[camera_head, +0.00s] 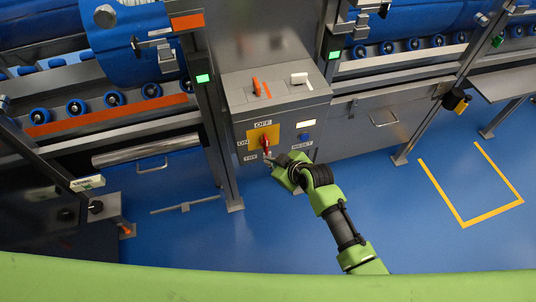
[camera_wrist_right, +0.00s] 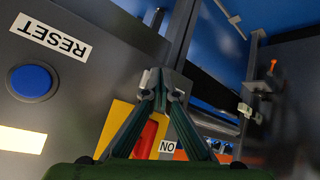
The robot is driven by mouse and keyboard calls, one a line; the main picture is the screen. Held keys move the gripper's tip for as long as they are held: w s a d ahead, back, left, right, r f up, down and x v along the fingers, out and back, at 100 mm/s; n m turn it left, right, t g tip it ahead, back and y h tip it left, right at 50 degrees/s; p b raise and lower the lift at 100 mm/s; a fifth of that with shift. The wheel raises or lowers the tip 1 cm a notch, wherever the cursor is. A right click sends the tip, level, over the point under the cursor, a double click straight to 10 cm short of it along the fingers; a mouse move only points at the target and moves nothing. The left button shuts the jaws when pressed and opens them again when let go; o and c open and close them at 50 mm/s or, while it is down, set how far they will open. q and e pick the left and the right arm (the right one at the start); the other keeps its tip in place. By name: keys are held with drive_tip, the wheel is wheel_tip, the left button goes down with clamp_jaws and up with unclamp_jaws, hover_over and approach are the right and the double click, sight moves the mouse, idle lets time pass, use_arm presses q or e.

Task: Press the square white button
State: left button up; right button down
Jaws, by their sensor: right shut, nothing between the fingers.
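My right gripper (camera_head: 272,161) is shut and empty. It is in front of the grey control box, low beside the red switch handle (camera_head: 265,142) on its yellow plate (camera_head: 258,133). In the right wrist view its closed fingertips (camera_wrist_right: 163,82) cover part of the yellow plate and the red handle; I cannot tell whether they touch. A pale rectangle (camera_head: 306,123), also in the wrist view (camera_wrist_right: 22,139), lies flat on the front panel above the blue RESET button (camera_head: 304,136). A white block (camera_head: 299,78) is on the box top. I cannot tell which is the square white button.
An orange lever (camera_head: 256,87) stands on the box top. Conveyors with blue rollers (camera_head: 115,99) flank the box, and metal posts (camera_head: 217,140) stand at its left. The blue floor (camera_head: 300,235) is open in front, with a yellow outline (camera_head: 463,222) at right.

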drive_tip(key=shift+s, duration=0.1)
drive_tip(key=shift+s+d, duration=0.1)
drive_tip(key=s+p, duration=0.1)
drive_tip(key=s, duration=0.1)
drive_tip(key=s+d+p, duration=0.1)
drive_tip(key=s+p, duration=0.1)
drive_tip(key=s, duration=0.1)
drive_tip(key=shift+s+d+p, duration=0.3)
drive_tip(key=shift+d+p, duration=0.05)
drive_tip(key=shift+d, duration=0.05)
drive_tip(key=shift+f, duration=0.1)
idle(0.6)
